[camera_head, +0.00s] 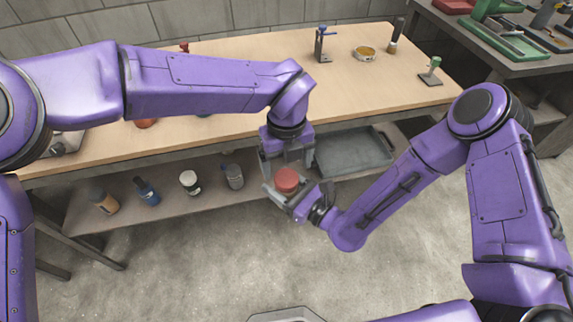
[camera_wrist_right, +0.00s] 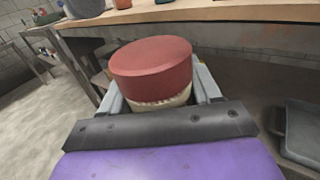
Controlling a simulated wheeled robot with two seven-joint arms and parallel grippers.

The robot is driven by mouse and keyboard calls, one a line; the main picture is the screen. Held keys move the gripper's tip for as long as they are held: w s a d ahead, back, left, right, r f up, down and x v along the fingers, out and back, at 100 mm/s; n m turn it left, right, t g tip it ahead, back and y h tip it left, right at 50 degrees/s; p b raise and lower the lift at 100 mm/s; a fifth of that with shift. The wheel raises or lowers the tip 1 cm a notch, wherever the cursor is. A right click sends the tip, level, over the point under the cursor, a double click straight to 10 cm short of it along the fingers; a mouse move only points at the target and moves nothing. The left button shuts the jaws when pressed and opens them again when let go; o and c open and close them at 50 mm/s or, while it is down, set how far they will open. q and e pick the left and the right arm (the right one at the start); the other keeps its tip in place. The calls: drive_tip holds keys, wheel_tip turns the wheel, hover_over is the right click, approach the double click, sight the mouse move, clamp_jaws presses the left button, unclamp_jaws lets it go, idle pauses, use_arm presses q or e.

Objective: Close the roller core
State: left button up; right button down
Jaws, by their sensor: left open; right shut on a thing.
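A round red cap (camera_head: 287,180) sits on a cream ribbed or threaded body (camera_wrist_right: 160,101), seen just below the cap in the right wrist view, where the cap (camera_wrist_right: 152,62) fills the middle. I take this capped piece to be the roller core. My right gripper (camera_head: 284,192) is shut on it in front of the table, with a finger on each side. My left gripper (camera_head: 286,160) is open just above and behind the cap, pointing down. I cannot tell whether its fingers touch the cap. The lower part of the piece is hidden by the right gripper.
The wooden table (camera_head: 225,62) lies behind the grippers. On it stand a blue-handled clamp (camera_head: 322,45), a ring-shaped tin (camera_head: 364,53) and a green stand (camera_head: 431,72). A grey tray (camera_head: 352,152) and several bottles are on the lower shelf. The floor in front is clear.

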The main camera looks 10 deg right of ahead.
sight(286, 178)
use_arm(q)
drive_tip(key=shift+c, duration=0.4)
wheel_tip(286, 178, up, 3)
drive_tip(key=shift+f+n, duration=0.15)
drive_tip(key=shift+n, duration=1.05)
drive_tip(key=shift+s+r+n, duration=0.1)
drive_tip(key=shift+r+n, duration=0.3)
drive_tip(key=shift+n, duration=0.1)
drive_tip(key=shift+f, duration=4.05)
